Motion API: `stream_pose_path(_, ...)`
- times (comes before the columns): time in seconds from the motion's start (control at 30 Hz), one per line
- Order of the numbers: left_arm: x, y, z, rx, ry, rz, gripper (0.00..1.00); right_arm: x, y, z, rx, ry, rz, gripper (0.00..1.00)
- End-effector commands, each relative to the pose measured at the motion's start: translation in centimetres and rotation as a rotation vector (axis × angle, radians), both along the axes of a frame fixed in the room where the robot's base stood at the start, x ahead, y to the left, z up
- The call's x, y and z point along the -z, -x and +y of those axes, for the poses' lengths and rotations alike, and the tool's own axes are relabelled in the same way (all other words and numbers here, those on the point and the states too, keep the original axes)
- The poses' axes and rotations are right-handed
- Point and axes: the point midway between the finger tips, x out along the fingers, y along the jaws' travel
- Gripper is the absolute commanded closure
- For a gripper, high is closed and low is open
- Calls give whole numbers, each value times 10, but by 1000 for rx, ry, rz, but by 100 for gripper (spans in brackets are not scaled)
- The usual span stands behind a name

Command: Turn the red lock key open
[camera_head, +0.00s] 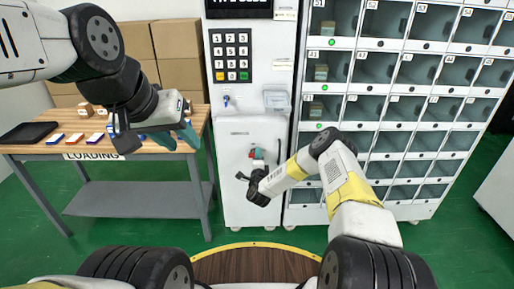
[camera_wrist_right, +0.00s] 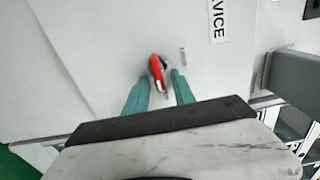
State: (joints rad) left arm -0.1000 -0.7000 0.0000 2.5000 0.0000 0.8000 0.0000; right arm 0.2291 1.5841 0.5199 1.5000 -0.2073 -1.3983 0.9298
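The red lock key (camera_wrist_right: 157,68) sits on the white front panel of the machine (camera_head: 236,180). In the right wrist view it lies tilted at the fingertips of my right gripper (camera_wrist_right: 160,80), nearer the left finger. The teal fingers stand apart, with a visible gap on the right finger's side. In the head view my right gripper (camera_head: 258,158) is at the panel, and a small red spot of the key (camera_head: 252,152) shows beside the fingers. My left gripper (camera_head: 178,136) is above the loading table, well away from the key; its finger opening is unclear.
A keypad (camera_head: 231,57) and a smaller key (camera_head: 226,100) are higher on the machine. A grid of glass compartments (camera_head: 368,108) stands to the right. The loading table (camera_head: 85,150) carries small boxes and a black tray (camera_head: 28,132). Green floor is clear in front.

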Motion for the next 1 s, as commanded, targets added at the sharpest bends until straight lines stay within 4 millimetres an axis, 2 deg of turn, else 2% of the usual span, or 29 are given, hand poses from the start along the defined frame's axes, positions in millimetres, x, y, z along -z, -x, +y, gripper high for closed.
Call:
stream_pose_path(0.17,0,0,0,0,0,0,64,0,7,0,0,0,0,69)
stream_pose_path(0.5,0,0,0,0,0,0,64,1,62,0,-1,0,3,69)
stream_pose_path(0.6,0,0,0,0,0,0,64,1,72,0,-1,0,2,69)
stream_pose_path(1.0,0,0,0,0,0,0,64,0,78,0,0,0,0,69)
